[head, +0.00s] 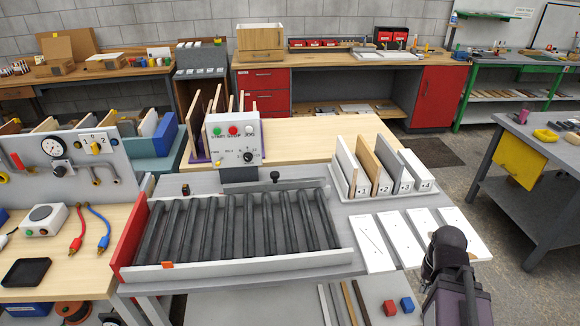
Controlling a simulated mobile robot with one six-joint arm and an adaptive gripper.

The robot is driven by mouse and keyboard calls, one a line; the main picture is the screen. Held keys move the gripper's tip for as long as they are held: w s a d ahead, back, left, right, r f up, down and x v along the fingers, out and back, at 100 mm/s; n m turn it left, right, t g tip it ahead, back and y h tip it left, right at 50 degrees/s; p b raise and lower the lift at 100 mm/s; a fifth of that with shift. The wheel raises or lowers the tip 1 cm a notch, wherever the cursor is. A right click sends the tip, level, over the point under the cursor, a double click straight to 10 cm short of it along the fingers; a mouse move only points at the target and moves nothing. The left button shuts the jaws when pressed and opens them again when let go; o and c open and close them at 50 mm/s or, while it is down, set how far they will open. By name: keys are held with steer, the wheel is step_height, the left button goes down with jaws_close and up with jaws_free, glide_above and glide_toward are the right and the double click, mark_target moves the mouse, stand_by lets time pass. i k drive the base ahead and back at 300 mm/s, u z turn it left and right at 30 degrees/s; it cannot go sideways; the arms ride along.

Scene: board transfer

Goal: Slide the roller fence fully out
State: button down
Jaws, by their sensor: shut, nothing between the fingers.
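A roller bed (235,225) with dark grey rollers lies on the grey bench at centre left. A pale rail (250,264) with a small orange tab (167,265) runs along its front edge. A grey bar (245,187) with a dark knob (275,176) runs along its back edge. I cannot tell for certain which of these is the roller fence, or how far out it is. A red plate (131,232) closes the left end. A dark part of my arm shows at the lower right, apart from the roller bed; my gripper's fingers are not visible.
A control box (234,140) with coloured buttons stands behind the rollers. A white rack (378,190) holds upright boards at the right. Several white panels (408,238) lie flat in front of it. Red and blue blocks (398,306) and strips lie on a lower surface at front.

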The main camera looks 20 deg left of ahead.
mark_target(274, 185)
steer(key=z, duration=0.35)
steer(key=k, duration=0.65)
steer(key=u, duration=1.2)
steer(key=i, duration=0.9)
